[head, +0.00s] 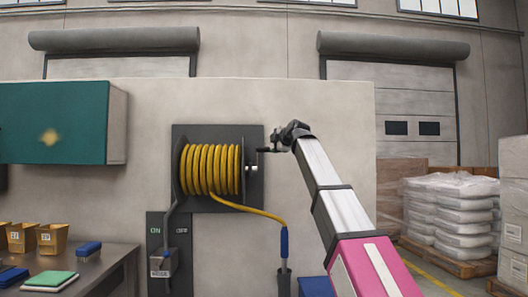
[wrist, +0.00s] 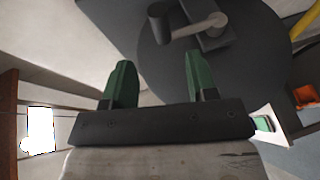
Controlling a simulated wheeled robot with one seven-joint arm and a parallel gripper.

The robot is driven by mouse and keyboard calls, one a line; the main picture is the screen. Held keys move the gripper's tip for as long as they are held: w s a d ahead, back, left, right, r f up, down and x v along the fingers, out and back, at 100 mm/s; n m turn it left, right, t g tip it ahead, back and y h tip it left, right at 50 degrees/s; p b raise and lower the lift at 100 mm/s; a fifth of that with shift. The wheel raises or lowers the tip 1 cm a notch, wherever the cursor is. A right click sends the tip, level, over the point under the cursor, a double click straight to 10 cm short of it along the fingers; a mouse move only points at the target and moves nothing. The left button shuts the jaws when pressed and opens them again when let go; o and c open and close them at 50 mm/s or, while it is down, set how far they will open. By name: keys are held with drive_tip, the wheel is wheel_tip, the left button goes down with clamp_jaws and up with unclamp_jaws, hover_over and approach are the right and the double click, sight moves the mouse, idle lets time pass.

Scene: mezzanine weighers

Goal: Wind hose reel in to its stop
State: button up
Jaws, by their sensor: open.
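The hose reel, wound with yellow hose (head: 210,168), is mounted on a dark plate (head: 218,134) on the wall. Its crank (head: 263,150) sticks out on the reel's right side. The hose runs from the reel down to a blue nozzle (head: 284,243), which hangs below right. My gripper (head: 287,136) is beside the crank, at its right end. In the wrist view my gripper (wrist: 158,78) has its green fingers apart with nothing between them. The crank's dark knob and grey arm (wrist: 198,27) lie beyond the fingertips, in front of the round dark reel side (wrist: 250,65).
A teal cabinet (head: 55,122) hangs left above a bench (head: 105,265) with yellow bins and brushes. Pallets of wrapped sacks (head: 450,210) and cartons stand right.

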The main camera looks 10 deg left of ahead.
sight(265, 149)
drive_tip(key=x, duration=1)
drive_tip(key=shift+w+a, duration=0.15)
drive_tip(key=shift+w, duration=0.1)
drive_tip(key=shift+f, duration=0.1)
drive_tip(key=shift+s, duration=0.1)
clamp_jaws()
